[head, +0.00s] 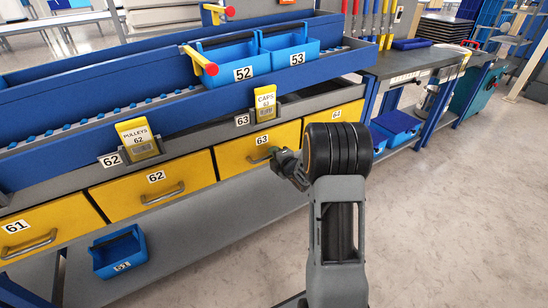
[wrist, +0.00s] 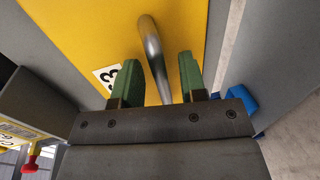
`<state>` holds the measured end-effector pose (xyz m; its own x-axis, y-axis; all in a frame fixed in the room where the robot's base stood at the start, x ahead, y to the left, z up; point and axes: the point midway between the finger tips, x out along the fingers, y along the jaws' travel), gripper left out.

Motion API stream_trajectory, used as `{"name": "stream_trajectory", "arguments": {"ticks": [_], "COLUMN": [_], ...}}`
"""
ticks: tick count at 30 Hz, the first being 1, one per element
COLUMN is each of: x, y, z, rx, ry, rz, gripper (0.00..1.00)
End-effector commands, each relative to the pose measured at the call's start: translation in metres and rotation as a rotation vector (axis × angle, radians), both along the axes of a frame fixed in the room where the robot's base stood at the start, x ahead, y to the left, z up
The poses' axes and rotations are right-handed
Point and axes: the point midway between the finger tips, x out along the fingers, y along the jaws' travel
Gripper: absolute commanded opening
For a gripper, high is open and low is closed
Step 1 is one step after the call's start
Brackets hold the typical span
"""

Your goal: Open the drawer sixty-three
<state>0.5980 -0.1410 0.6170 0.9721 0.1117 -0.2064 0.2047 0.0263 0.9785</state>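Drawer sixty-three (head: 234,150) is a yellow drawer front in the row under the grey ledge. It looks closed. Its number label shows in the head view and, partly, in the wrist view (wrist: 106,76). Its metal bar handle (wrist: 152,55) stands out from the yellow front. My gripper (wrist: 158,75) is open in the wrist view, with one green finger on each side of the handle. I cannot tell if either finger touches it. In the head view my gripper (head: 287,163) is at the drawer's front, and my arm hides the area right of it.
Yellow drawers 62 (head: 152,190), 61 (head: 42,226) and 64 (head: 335,113) flank it. A yellow caps 63 tag (head: 265,104) hangs above. Blue bins 52 (head: 238,63) and 53 (head: 293,52) stand on the rack. Blue bin 51 (head: 119,252) is below. The floor at right is clear.

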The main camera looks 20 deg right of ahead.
Motion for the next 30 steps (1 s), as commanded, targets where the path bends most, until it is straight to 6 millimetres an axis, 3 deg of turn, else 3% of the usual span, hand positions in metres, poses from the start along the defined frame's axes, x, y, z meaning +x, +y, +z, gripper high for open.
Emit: {"name": "stream_trajectory", "arguments": {"ticks": [14,26,30], "x": [0.0090,0.0088,0.0087], "y": [0.0013,0.0012,0.0012], "z": [-0.0017,-0.0018,-0.0018], "rx": [0.000,0.000,0.000], "ry": [0.000,0.000,0.000], "rz": [0.000,0.000,0.000], "gripper": [0.39,0.00,0.00]}}
